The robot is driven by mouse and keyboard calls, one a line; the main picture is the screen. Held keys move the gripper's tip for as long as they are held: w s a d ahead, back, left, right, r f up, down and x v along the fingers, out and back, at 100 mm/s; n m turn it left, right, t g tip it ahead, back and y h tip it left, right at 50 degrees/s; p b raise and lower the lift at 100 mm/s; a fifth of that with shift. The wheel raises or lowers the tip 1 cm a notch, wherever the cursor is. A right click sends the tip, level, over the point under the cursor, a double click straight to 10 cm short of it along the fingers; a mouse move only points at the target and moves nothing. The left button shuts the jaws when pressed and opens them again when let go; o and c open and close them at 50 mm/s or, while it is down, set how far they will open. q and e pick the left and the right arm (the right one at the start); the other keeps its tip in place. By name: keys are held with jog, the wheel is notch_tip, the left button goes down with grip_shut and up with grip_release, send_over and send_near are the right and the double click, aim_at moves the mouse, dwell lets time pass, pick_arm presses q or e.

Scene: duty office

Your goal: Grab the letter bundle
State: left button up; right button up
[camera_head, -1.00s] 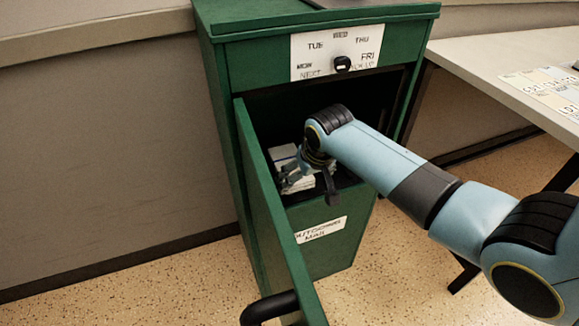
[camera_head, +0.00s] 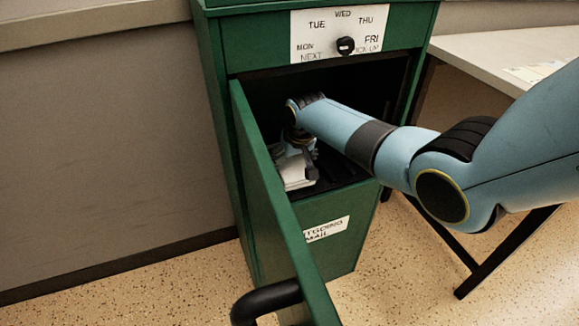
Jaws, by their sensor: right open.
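The letter bundle (camera_head: 298,181) is a white stack lying on the dark floor of the green mailbox's open compartment. The open door (camera_head: 270,200) covers its left side. My right gripper (camera_head: 292,158) is inside the compartment, at the back upper part of the bundle. It is open. My wrist and the door partly hide its fingers, so I cannot tell whether they touch the bundle. My left gripper is not in view.
The green mailbox (camera_head: 365,215) has a white pick-up dial panel (camera_head: 325,35) above the opening and an outgoing mail label (camera_head: 327,229) below. Its door stands open toward me, with a black handle (camera_head: 265,302). A desk (camera_head: 490,50) is at right.

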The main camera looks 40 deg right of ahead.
jog(key=shift+r, duration=0.1)
jog(key=c, duration=1.1)
jog(key=shift+r, duration=0.1)
jog(key=shift+c, duration=0.2)
